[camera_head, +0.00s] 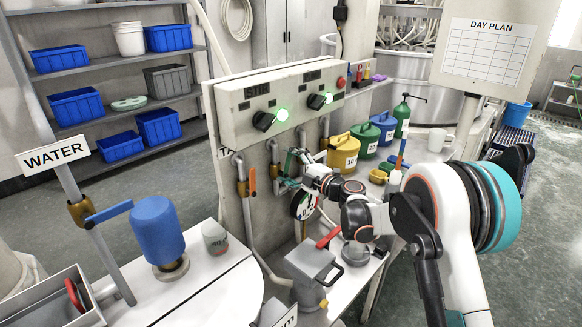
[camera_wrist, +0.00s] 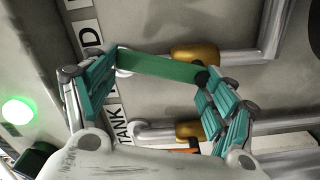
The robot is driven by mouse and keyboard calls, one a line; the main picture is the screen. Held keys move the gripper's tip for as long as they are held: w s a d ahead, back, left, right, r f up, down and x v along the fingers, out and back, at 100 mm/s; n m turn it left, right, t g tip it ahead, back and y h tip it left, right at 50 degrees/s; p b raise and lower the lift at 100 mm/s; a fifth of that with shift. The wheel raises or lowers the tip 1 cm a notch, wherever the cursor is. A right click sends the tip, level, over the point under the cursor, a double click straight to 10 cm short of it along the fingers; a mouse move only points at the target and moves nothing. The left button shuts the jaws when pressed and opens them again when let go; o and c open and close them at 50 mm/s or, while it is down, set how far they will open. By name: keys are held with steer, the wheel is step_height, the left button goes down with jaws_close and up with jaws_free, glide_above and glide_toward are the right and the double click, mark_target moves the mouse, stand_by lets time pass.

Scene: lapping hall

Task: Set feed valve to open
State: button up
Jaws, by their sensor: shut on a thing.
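The feed valve appears to be the brass valve (camera_wrist: 195,54) on a grey pipe in the wrist view, beside a partly cut-off label ending in "D". Its flat green handle (camera_wrist: 155,66) runs leftward from a dark pivot, roughly in line with the pipe. My gripper (camera_wrist: 158,68) is shut on this handle, with teal fingers at both its ends. In the head view my gripper (camera_head: 291,165) is at the pipes below the control panel, and its fingers and wrist hide most of the valve.
A neighbouring valve with an orange handle (camera_head: 252,181) stands close left, by the "TANK" label (camera_wrist: 122,128). The panel (camera_head: 280,98) with lit green lamps is above. A gauge (camera_head: 303,205) and a grey box with a red lever (camera_head: 314,272) sit below my wrist. Coloured cans (camera_head: 343,153) stand right.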

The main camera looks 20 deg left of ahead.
steer(key=shift+s+a+n, duration=0.1)
steer(key=shift+s+n, duration=0.15)
steer(key=shift+n, duration=0.25)
steer(key=o, duration=1.5)
steer(key=v, duration=1.2)
steer(key=shift+s+f, duration=0.1)
